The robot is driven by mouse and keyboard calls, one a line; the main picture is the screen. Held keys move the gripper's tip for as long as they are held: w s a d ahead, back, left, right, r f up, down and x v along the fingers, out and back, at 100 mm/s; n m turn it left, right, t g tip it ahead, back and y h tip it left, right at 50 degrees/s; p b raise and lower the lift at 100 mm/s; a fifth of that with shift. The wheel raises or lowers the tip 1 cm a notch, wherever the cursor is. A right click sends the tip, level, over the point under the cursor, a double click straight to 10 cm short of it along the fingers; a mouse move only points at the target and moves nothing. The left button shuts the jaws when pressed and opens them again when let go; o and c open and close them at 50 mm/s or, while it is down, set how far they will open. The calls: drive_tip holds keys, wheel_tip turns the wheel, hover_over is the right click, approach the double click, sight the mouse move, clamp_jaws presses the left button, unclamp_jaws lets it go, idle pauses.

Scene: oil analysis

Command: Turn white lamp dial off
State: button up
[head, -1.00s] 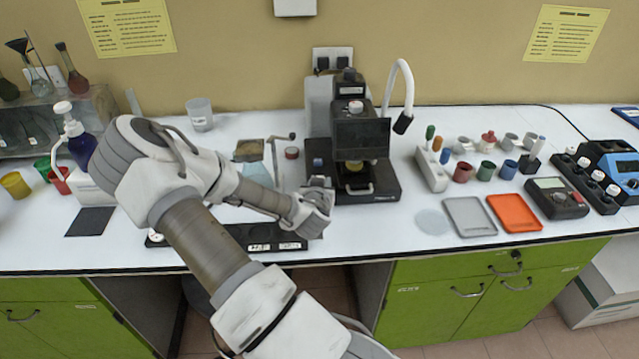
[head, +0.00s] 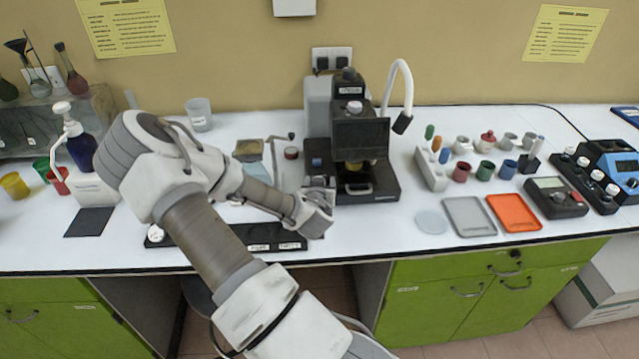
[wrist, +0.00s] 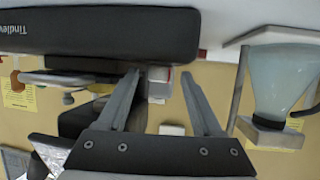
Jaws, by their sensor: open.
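A black instrument (head: 362,139) stands at the middle of the bench with a white gooseneck lamp (head: 399,68) rising at its right. A small bluish knob-like part (head: 317,162) shows at the left of its base; I cannot tell whether this is the lamp dial. My gripper (head: 320,190) is at the front left corner of the base.
The wrist picture is upside down; a dark labelled base (wrist: 100,32) fills its top left, and a pale translucent vessel (wrist: 283,78) stands at right. A grey tray (head: 469,216) and an orange tray (head: 514,212) lie right of the instrument.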

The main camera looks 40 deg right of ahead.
drive_tip(key=p+v, duration=1.7)
drive_tip(key=shift+r, duration=0.25)
drive_tip(key=shift+s+a, duration=0.1)
idle(0.6)
